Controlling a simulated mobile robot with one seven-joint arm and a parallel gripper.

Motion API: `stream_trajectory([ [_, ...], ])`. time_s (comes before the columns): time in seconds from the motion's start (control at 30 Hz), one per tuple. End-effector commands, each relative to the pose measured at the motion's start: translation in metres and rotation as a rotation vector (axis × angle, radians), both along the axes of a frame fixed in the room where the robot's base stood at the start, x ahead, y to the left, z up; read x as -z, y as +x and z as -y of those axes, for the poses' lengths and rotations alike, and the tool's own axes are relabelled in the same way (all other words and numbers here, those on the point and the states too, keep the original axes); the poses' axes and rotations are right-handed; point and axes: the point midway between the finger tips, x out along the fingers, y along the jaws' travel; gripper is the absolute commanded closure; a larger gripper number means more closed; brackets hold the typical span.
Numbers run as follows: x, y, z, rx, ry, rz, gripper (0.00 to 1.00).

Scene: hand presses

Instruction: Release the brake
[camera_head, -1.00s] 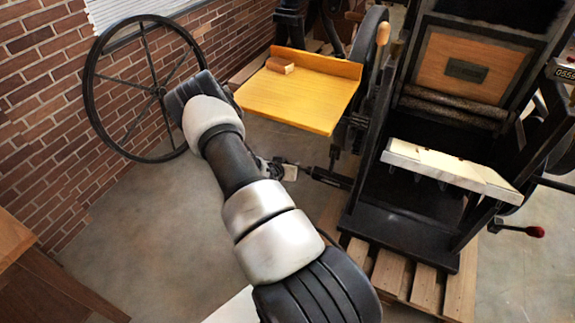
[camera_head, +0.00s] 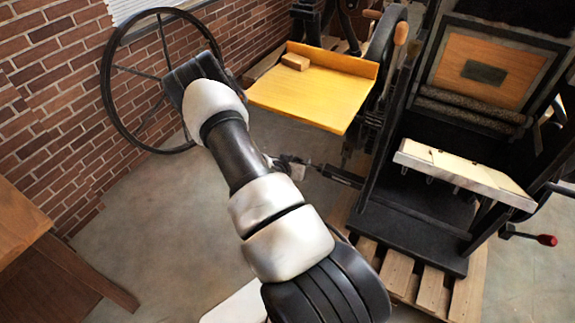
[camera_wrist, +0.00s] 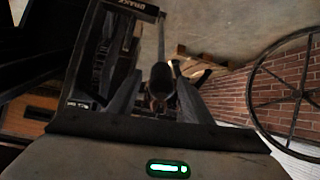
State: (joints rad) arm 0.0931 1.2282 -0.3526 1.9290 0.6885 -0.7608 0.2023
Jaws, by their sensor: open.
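My gripper (camera_wrist: 155,98) is open in the wrist view, with a dark finger on each side. In the head view my gripper is mostly hidden by my arm, near a short dark bar (camera_head: 340,175) at the left of the black press (camera_head: 425,215). A lever with a red knob (camera_head: 546,240) sticks out at the press's right, away from my gripper.
A yellow feed board (camera_head: 315,98) with a small wooden block (camera_head: 295,62) stands beyond my arm. A large spoked wheel (camera_head: 108,95) is by the brick wall (camera_head: 50,110). A wooden pallet (camera_head: 432,292) lies under the press. The floor (camera_head: 160,240) left of my arm is clear.

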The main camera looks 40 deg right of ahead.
Motion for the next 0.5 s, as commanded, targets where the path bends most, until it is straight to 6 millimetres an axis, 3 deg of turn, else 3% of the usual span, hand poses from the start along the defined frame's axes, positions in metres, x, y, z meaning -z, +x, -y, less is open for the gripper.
stream_trajectory([
  [0.3,-0.045,-0.03,-0.059,-0.001,-0.001,0.001,0.54],
  [0.5,-0.061,-0.042,-0.082,0.0,-0.003,0.002,0.54],
])
